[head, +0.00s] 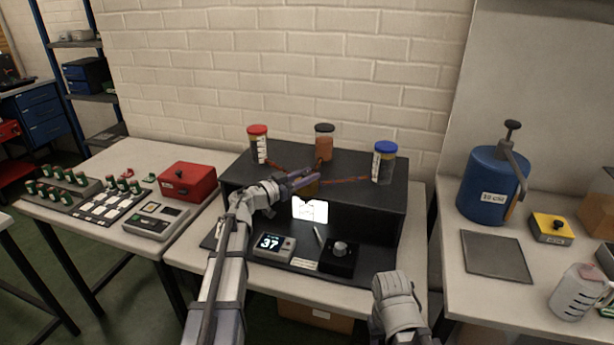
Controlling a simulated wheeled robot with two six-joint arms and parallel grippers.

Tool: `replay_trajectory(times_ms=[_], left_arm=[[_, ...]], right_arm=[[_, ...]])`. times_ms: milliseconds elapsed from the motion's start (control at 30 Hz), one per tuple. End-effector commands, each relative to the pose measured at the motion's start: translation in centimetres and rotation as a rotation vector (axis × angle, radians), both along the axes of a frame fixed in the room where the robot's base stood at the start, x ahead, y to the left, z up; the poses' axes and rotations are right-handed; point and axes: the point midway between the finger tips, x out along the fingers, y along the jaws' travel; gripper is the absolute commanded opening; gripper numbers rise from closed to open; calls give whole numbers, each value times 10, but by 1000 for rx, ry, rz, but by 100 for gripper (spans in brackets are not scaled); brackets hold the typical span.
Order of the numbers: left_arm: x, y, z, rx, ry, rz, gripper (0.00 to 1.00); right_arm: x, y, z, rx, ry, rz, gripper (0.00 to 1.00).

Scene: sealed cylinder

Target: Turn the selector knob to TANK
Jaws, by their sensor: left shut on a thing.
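My left gripper (312,176) reaches in from the left over the front edge of the black stand (392,208). It is shut at the spot where coloured lines from the jars meet, on what appears to be the selector knob, which its fingers mostly hide. A small brass-yellow part (311,189) shows just below the fingers. I cannot read the knob's pointer or any TANK mark. Of my right arm, only a grey link shows at the bottom; its fingers are not visible.
Jars with red (258,145), black (324,142) and blue lids (384,162) stand on the stand. Below are a display reading 37 (273,246) and a black box with a silver dial (340,249). A blue pump tank (490,186) stands right; a red box (187,183) left.

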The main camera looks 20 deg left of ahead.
Motion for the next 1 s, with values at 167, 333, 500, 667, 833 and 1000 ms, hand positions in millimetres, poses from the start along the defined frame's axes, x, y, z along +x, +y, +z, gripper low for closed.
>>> replay_trajectory(times_ms=[167, 333, 500, 667, 833, 1000], left_arm=[[0, 1, 0, 0, 0, -7, 0], [1, 0, 0, 0, 0, -7, 0], [1, 0, 0, 0, 0, -7, 42], [0, 0, 0, 0, 0, -7, 60], [0, 0, 0, 0, 0, -8, 66], [-2, 1, 0, 0, 0, -7, 66]], right_arm=[[0, 0, 0, 0, 0, 0, 50], [0, 0, 0, 0, 0, 0, 50], [0, 0, 0, 0, 0, 0, 50], [0, 0, 0, 0, 0, 0, 50], [0, 0, 0, 0, 0, 0, 50], [0, 0, 0, 0, 0, 0, 50]])
